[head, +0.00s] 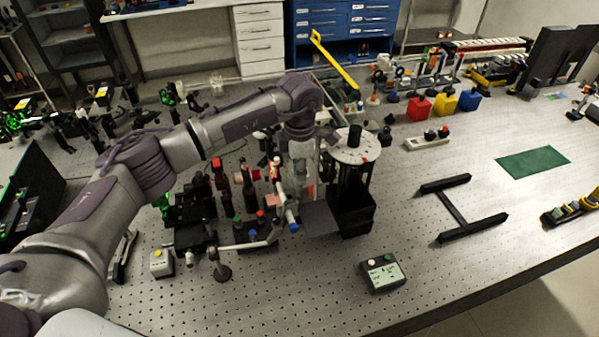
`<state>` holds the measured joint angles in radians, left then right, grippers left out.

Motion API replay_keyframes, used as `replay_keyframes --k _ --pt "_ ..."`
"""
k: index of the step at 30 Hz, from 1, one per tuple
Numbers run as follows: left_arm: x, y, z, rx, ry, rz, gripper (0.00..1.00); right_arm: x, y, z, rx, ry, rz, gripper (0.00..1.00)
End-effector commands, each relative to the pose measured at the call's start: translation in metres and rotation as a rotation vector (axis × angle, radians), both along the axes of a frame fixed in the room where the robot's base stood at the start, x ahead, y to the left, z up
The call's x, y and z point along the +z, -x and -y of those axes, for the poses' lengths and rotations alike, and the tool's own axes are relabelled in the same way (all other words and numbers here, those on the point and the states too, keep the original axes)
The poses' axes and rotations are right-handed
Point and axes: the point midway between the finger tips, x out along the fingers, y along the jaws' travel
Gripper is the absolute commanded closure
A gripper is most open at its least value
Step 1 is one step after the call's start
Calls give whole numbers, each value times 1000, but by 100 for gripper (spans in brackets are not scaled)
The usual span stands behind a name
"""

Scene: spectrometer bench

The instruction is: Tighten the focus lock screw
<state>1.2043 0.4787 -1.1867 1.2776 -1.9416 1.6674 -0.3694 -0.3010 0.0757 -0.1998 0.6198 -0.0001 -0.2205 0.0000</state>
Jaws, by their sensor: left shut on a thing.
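My left gripper (301,178) points down over the spectrometer assembly in the middle of the bench. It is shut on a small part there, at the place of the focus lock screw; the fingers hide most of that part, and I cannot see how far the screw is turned. Just below and left of the fingers is a tube with a blue end (291,216). A round white disc on a black stand (356,148) is close on the right of the gripper. My right gripper is not in view.
A control box with a small screen (383,273) lies in front. Dark optical mounts (195,208) crowd the left of the gripper. A black H-shaped frame (455,207) and a green mat (532,162) lie at the right. The bench's front middle is mostly clear.

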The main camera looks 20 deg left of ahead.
Motion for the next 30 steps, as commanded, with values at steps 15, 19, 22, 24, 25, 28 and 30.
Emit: replay_keyframes --k 15,19,22,24,25,28,30 --pt "-6 -1 -1 -360 -1 4 100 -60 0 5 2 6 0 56" --pt "-5 -1 0 -485 -1 5 100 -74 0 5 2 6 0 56" --pt "-4 -1 0 -580 -2 5 100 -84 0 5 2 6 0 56" --pt "-4 -1 0 -646 -2 3 100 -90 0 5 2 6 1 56" --pt "-4 -1 0 -675 -2 3 100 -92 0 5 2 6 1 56" --pt "-3 -1 0 -770 -1 3 100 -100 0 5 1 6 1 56" --pt "-3 -1 0 -836 -1 3 100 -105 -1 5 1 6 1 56"
